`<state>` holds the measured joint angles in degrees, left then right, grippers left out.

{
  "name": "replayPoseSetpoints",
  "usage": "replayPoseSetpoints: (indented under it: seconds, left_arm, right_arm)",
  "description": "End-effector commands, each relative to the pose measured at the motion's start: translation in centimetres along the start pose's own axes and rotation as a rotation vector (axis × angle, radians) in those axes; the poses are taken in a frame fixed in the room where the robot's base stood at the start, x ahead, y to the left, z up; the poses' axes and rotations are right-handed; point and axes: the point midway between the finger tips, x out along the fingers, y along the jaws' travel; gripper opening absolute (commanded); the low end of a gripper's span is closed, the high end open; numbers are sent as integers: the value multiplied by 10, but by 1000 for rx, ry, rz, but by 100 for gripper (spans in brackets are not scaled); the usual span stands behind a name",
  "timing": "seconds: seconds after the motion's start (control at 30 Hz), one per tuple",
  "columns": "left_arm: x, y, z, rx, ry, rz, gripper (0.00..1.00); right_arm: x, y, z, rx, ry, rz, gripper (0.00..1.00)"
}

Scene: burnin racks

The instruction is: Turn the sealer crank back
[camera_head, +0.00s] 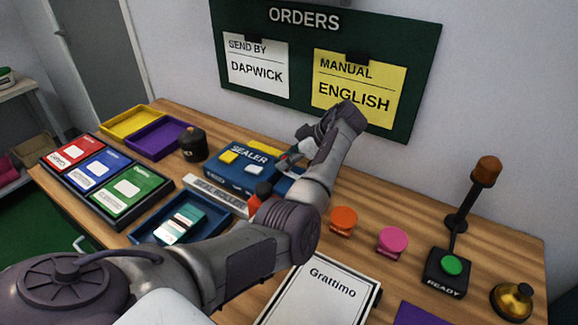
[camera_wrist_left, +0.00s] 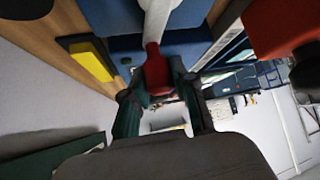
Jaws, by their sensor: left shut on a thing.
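The blue sealer (camera_head: 228,176) stands on the wooden table, with its name on top and a pale yellow panel. My left gripper (camera_head: 291,157) reaches over its right side. In the left wrist view, the crank (camera_wrist_left: 160,20) is a pale arm ending in a red knob (camera_wrist_left: 154,72). My left gripper (camera_wrist_left: 158,92) is shut on that knob, one dark finger on each side. In the head view the gripper and arm hide most of the crank. My right gripper is in neither view.
A seal roller box (camera_head: 215,194) and a blue tray (camera_head: 148,236) with a card lie in front of the sealer. Orange (camera_head: 343,221) and pink (camera_head: 392,242) stampers stand to the right, near a Grattimo sheet (camera_head: 318,290). A dark round pot (camera_head: 193,145) stands left of the sealer.

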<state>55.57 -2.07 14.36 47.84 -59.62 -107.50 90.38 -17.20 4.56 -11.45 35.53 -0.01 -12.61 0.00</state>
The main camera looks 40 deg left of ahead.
Motion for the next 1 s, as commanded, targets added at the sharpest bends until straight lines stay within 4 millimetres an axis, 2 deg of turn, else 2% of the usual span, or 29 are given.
replayPoseSetpoints:
  seconds: [0.03, 0.2, 0.7, 0.73, 0.87, 1.0]
  left_arm:
    - [4, -2, 2, -11, -1, -18, 0]
    - [3, -4, 1, -41, 0, -48, 0]
    - [2, -5, 0, -52, -1, -60, 0]
    - [2, -5, 0, -52, -1, -60, 30]
    - [2, -5, 0, -52, -1, -59, 52]
    - [2, -4, 0, -53, -1, -57, 54]
  right_arm:
    - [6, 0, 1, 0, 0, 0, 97]
    - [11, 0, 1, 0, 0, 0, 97]
    - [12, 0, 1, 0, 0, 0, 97]
    - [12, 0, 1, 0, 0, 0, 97]
    - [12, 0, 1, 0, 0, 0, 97]
    - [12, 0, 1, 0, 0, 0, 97]
